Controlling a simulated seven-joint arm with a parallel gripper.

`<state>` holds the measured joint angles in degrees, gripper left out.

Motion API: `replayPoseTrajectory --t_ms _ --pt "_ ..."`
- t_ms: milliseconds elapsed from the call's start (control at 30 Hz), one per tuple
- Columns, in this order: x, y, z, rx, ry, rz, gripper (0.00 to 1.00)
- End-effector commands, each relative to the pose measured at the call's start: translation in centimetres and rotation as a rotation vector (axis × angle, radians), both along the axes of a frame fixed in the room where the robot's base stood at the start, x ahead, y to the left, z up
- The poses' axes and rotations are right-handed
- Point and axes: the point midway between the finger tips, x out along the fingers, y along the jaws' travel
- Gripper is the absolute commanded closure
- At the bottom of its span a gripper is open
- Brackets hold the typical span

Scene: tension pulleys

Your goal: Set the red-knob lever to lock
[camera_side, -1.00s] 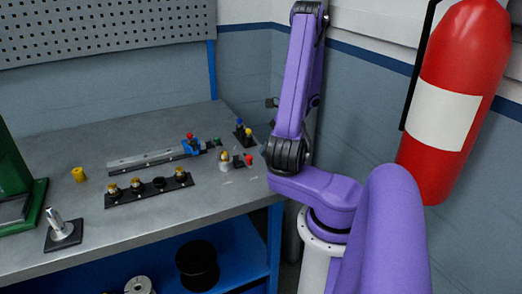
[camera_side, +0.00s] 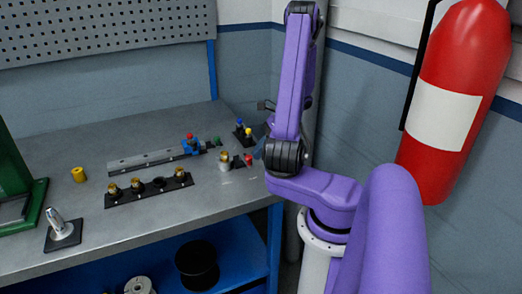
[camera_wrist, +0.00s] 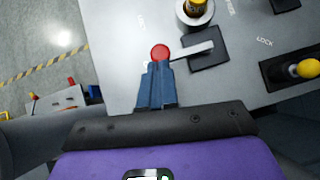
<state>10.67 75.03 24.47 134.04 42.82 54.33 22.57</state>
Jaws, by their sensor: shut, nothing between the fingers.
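The red-knob lever has a red ball knob (camera_wrist: 160,52) on a pale metal arm that points left from a dark square base (camera_wrist: 209,52) in the wrist view. In the side view the red knob (camera_side: 248,160) is small, near the right end of the bench. My gripper (camera_wrist: 158,68) has blue-grey fingers, shut and empty. Its tips are right at the near side of the knob in the wrist view; I cannot tell whether they touch. In the side view my gripper (camera_side: 258,151) shows just right of the knob, partly hidden by my arm.
A yellow-knob part (camera_wrist: 306,68) stands on a dark base at right in the wrist view, with a "LOCK" label (camera_wrist: 265,42) nearby. A round yellow-topped post (camera_wrist: 195,10) stands close above the lever. The bench edge lies left of the knob.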

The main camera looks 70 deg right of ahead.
Motion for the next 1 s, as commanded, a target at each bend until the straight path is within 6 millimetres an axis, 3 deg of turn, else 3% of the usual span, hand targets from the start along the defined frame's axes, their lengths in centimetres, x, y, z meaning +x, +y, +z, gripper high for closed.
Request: replayPoseTrajectory --t_ms 567,1000 --pt "0.8 1.6 0.0 0.002 0.000 0.003 1.00" --pt "3.1 4.0 0.0 0.001 -0.001 0.003 1.00"
